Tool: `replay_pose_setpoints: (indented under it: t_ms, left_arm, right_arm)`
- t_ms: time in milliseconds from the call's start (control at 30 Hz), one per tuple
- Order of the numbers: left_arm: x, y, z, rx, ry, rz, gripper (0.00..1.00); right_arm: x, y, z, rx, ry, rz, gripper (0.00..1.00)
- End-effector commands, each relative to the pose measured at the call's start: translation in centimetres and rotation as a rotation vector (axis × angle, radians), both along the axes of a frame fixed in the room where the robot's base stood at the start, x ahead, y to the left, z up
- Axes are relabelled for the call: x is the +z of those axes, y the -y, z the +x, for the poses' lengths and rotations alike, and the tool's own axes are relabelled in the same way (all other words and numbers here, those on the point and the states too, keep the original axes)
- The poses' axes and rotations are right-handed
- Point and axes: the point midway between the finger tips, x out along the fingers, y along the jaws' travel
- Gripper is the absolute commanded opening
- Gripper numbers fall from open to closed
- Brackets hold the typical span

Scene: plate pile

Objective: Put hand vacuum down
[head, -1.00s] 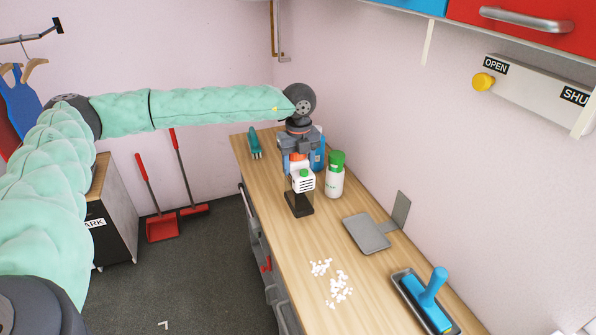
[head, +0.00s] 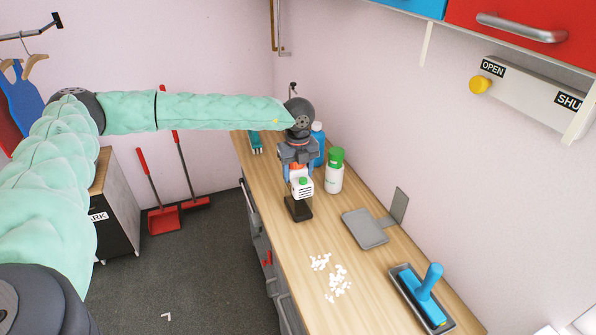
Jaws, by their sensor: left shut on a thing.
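The hand vacuum (head: 301,188) has a white body with dark vent slots, a green button, an orange part above and a dark nozzle base. It is upright at the wooden counter (head: 285,250), its dark base at or just above the surface; I cannot tell if it touches. My left gripper (head: 297,164) comes down from above and is shut on the upper part of the vacuum, hiding some of it. My right gripper is not in view.
A white bottle with a green cap (head: 334,172) and a blue bottle (head: 318,147) stand close behind the vacuum. A grey dustpan-like plate (head: 365,229), white pellets (head: 338,281) and a tray with a blue-handled tool (head: 426,297) lie nearer. A teal brush (head: 256,143) lies at the back.

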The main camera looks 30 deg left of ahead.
Motion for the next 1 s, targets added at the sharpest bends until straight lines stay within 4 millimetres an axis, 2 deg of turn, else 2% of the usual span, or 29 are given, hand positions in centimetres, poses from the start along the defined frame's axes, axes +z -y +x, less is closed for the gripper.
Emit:
replay_pose_setpoints:
  t_ms: [233,267,367,800,933,1000]
  left_arm:
    - [-0.1,0.0,0.1,0.0,0.002,-0.001,0.0]
    - [-0.2,0.0,0.0,0.0,0.0,0.0,0.58]
    - [-0.1,0.0,0.0,0.0,0.0,0.0,0.78]
    - [0.1,0.0,0.0,0.0,0.0,0.0,0.78]
    - [0.8,0.0,0.1,0.001,0.001,-0.001,0.78]
    - [1.5,0.0,0.1,0.001,0.001,-0.001,0.78]
  right_arm:
    - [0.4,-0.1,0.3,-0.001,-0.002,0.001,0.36]
    - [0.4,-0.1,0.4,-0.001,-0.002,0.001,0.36]
    - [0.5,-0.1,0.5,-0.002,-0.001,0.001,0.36]
    - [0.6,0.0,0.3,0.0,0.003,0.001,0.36]
    - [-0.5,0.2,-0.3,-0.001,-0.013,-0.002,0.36]
    - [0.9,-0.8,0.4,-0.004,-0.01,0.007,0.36]
